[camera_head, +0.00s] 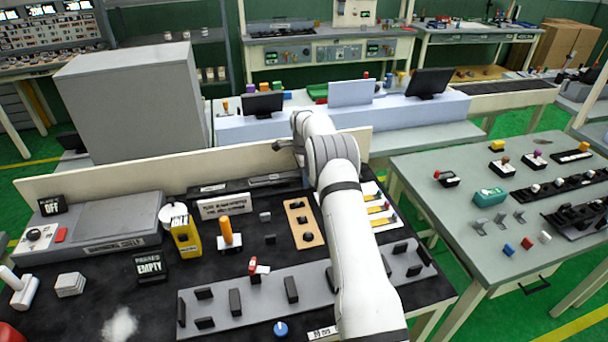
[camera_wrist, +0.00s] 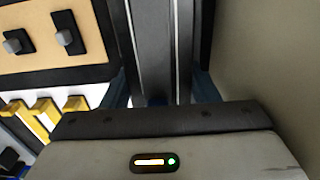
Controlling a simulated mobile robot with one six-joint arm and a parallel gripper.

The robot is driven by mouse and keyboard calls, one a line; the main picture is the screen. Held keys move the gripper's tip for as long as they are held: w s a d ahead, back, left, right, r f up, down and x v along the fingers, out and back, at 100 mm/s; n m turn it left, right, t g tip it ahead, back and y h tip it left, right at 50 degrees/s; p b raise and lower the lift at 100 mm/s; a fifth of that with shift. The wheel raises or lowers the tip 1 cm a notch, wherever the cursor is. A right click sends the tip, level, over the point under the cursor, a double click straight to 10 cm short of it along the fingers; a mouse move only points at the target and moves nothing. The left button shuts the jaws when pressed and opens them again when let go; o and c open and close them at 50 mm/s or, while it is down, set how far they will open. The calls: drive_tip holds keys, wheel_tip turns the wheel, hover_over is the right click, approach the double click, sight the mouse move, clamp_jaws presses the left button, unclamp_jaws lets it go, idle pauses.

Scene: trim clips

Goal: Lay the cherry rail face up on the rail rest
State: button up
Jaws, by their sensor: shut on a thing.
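My gripper shows in the wrist view (camera_wrist: 163,90), with its dark fingertips on either side of a long dark grey channel-shaped piece (camera_wrist: 163,40). It is shut on this rail-like piece, which runs up out of the picture; no cherry colour shows on it. In the head view my arm hides the gripper, near the back edge of the black bench. Dark long trays (camera_head: 245,187) with small labels lie along that edge, left of my arm. I cannot tell which of the things is the rail rest.
A grey plate (camera_head: 262,297) with upright black blocks lies at the front. A wooden board (camera_head: 304,222), an orange-handled tool (camera_head: 228,236) and a yellow IDLE box (camera_head: 186,236) stand nearby. A cream back panel (camera_head: 110,182) closes the bench's rear. A side table (camera_head: 440,190) stands right.

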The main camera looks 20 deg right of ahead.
drive_tip(key=shift+f, duration=0.1)
drive_tip(key=o, duration=1.4)
drive_tip(key=shift+c, duration=0.2)
wheel_tip(320, 180, up, 8)
drive_tip(key=shift+f+b, duration=0.1)
drive_tip(key=shift+b, duration=0.8)
drive_tip(key=s+a+r+n+t, duration=0.1)
drive_tip(key=s+a+r+n, duration=0.3)
drive_tip(key=s+r, duration=0.65)
drive_tip(key=s+a+r+n+t, duration=0.1)
drive_tip(key=s+r+n, duration=0.4)
drive_tip(key=s+r, duration=0.5)
drive_tip(key=s+a+f+n, duration=0.1)
drive_tip(key=s+f+n, duration=0.1)
drive_tip(key=s, duration=0.7)
drive_tip(key=s+f+n+t, duration=0.1)
drive_tip(key=s+n, duration=0.3)
drive_tip(key=s, duration=0.6)
drive_tip(key=s+a+f+n, duration=0.1)
drive_tip(key=s+f+n, duration=0.1)
drive_tip(key=s, duration=0.7)
drive_tip(key=shift+s+a+f+n, duration=0.3)
drive_tip(key=shift+a+f+n, duration=0.05)
drive_tip(key=shift+n, duration=0.15)
